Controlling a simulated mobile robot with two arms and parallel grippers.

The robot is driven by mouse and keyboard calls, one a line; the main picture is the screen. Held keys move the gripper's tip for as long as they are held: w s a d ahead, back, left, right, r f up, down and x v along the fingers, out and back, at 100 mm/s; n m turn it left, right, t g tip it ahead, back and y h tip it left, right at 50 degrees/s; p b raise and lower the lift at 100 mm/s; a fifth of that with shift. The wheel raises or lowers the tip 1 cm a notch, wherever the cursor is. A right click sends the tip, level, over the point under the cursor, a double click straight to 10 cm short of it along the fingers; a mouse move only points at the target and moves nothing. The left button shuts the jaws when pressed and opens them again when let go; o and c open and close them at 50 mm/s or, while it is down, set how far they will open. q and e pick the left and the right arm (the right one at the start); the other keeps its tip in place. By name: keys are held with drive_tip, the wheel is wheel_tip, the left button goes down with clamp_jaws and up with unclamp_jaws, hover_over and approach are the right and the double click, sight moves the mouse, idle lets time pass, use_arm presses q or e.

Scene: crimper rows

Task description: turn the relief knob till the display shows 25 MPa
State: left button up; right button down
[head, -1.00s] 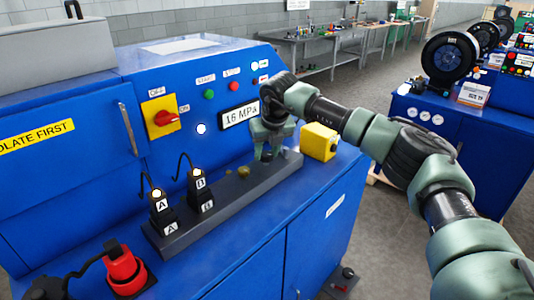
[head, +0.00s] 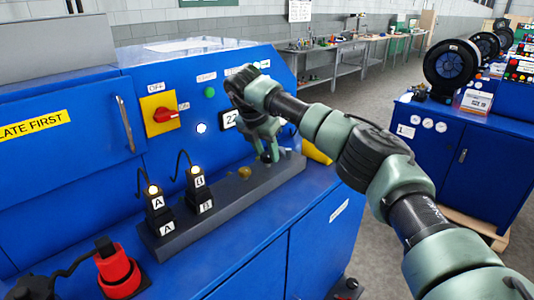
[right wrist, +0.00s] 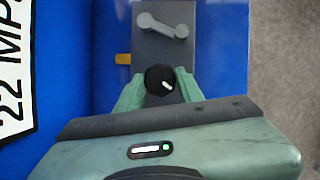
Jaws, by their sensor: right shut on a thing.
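The relief knob (right wrist: 160,78) is black with a white mark and sits on the grey block. My right gripper (right wrist: 158,90) is shut on it, one green finger on each side. In the head view my right gripper (head: 268,154) points down at the right part of the block, and the knob is mostly hidden between its fingers. In the right wrist view the display (right wrist: 14,95) stands sideways and reads 22 MPa. My left gripper is not in view.
The grey block (head: 222,208) carries black plugs marked A and B (head: 198,184) on its left part. A red-and-yellow switch (head: 161,115) is on the blue panel. A red connector (head: 117,268) stands front left. A yellow box (head: 315,152) is partly behind my arm. A grey lever (right wrist: 163,26) lies beyond the knob.

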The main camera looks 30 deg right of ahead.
drive_tip(key=m, duration=0.1)
drive_tip(key=m+p, duration=0.1)
drive_tip(key=shift+w+r+m+g, duration=0.1)
drive_tip(key=shift+r+m+g, duration=0.1)
drive_tip(key=shift+m+g, duration=0.15)
drive_tip(key=shift+m+g+h+p, duration=0.3)
drive_tip(key=shift+m+g+p, duration=0.25)
drive_tip(key=shift+m+p, duration=0.4)
drive_tip(key=shift+f+m, duration=0.15)
drive_tip(key=shift+m, duration=0.15)
drive_tip(key=c, duration=0.9)
unclamp_jaws()
